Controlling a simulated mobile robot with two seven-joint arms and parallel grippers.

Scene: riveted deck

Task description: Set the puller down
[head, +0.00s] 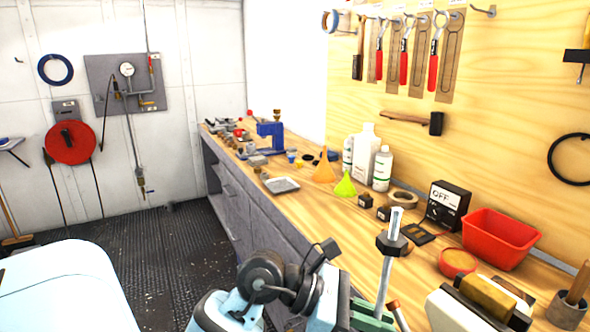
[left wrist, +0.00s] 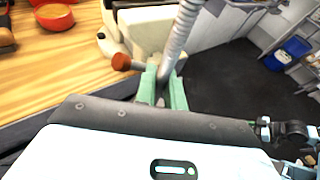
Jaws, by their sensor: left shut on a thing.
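In the left wrist view the rod (left wrist: 184,32) looks threaded and runs down between the green fingertips (left wrist: 164,90). Its lower end is hidden by the gripper, so I cannot tell whether it touches anything. My right gripper is in neither view.
The wooden bench (head: 325,215) holds a cream block-like fixture (head: 455,315) beside the puller, a red bin (head: 497,238), an orange dish (head: 458,262), a black OFF box (head: 447,205), funnels and bottles. Bare wood shows left of the dish. The dark floor (head: 165,250) is clear.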

